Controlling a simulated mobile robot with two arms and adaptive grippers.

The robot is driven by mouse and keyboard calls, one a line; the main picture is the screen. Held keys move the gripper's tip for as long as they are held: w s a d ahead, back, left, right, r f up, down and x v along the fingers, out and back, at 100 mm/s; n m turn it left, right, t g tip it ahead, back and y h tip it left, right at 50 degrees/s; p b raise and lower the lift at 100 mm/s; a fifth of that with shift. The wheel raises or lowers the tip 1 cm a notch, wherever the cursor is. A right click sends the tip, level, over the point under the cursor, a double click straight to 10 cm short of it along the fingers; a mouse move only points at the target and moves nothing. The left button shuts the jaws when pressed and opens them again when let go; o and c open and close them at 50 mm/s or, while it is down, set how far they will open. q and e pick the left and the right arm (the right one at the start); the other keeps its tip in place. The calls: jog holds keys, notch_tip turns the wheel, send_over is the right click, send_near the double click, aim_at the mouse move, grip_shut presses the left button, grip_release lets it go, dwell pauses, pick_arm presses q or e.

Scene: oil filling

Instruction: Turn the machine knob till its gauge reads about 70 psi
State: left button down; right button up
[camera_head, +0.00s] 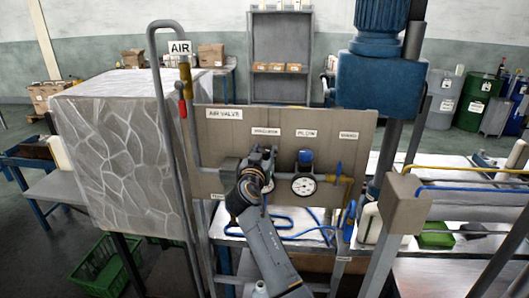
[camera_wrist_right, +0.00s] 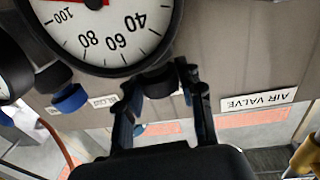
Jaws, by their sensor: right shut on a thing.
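In the right wrist view, the fingers of my right gripper (camera_wrist_right: 160,76) are closed around a dark round knob (camera_wrist_right: 161,86). Directly beside that knob, a large white gauge (camera_wrist_right: 110,45) appears upside down, with 40, 60, 80 and 100 readable. Its upper part is cut off. Some red shows by its black hub, but I cannot read its value. My left gripper is not in view.
A blue knob (camera_head: 305,157) with a smaller gauge (camera_head: 304,186) sits just right of my gripper. A grey pipe with a red valve handle (camera_head: 182,108) rises on the left. A blue hose (camera_head: 325,237) lies on the bench below. A green crate (camera_head: 105,265) stands on the floor.

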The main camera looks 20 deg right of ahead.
jog(key=shift+d+r+n+t+y+p, duration=0.1)
jog(key=shift+r+n+t+y+p, duration=0.05)
jog(key=shift+n+t+y+p, duration=0.9)
jog(key=shift+n+y, duration=0.25)
jog(key=shift+y, duration=0.4)
jog(key=shift+d+n+t+y+p, duration=0.1)
jog(key=shift+n+t+y+p, duration=0.3)
jog(key=shift+n+y, duration=0.65)
jog(key=n+y, duration=0.1)
jog(key=y, duration=0.1)
jog(key=n+y, duration=0.2)
jog(key=y, duration=0.1)
jog(key=shift+t+y, duration=0.35)
jog(key=shift+n+y, duration=1.15)
jog(key=shift+y, duration=0.65)
jog(key=shift+n+g+y, duration=0.5)
jog(key=shift+n+y, duration=0.2)
jog(key=shift+y, duration=0.4)
jog(key=shift+n+y, duration=0.3)
jog(key=shift+y, duration=0.1)
